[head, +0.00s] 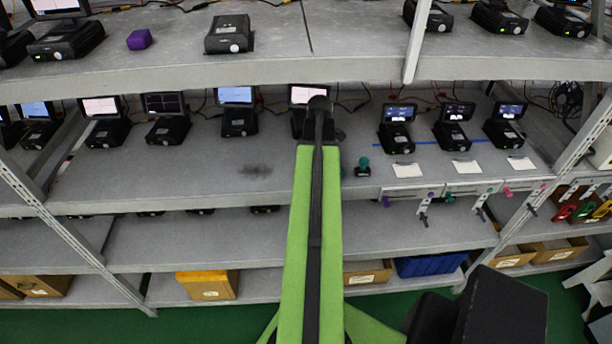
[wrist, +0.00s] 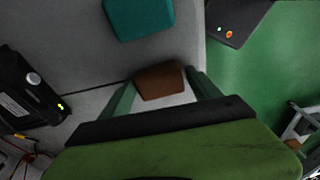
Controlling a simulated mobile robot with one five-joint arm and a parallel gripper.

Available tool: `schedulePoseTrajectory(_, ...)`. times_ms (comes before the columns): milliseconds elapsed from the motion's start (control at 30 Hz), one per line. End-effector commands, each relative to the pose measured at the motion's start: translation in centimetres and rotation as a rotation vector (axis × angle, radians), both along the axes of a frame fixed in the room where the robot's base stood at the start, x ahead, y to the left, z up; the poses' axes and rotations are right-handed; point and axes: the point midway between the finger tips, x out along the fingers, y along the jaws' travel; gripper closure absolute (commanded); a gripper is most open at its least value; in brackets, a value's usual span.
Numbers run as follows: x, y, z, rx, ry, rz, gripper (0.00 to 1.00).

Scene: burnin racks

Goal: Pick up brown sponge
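The brown sponge (wrist: 160,83) shows in the wrist view as a small brown block on a grey shelf surface. My gripper (wrist: 160,77) has one finger on each side of it, with the sponge between or just beyond the tips. The fingers look spread apart. I cannot tell whether they touch the sponge. In the head view my arm reaches out over the middle shelf, and I cannot make out the fingers or the brown sponge there.
A teal block (wrist: 140,16) lies near the brown sponge. A black device (wrist: 27,86) stands at left in the wrist view, and a dark box (wrist: 238,17) at upper right. A purple block (head: 139,39) lies on the upper shelf (head: 190,72). Green floor shows beyond the shelf edge.

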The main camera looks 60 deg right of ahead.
Motion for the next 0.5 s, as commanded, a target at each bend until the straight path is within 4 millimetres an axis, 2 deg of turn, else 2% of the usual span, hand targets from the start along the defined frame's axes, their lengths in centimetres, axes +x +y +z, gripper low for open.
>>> schedulePoseTrajectory(33,0.02,0.01,0.00,0.000,0.000,0.000,0.36)
schedulePoseTrajectory(333,0.04,0.03,0.00,0.000,0.000,0.001,0.75)
schedulePoseTrajectory(500,0.06,0.04,0.00,0.000,0.000,0.001,0.76)
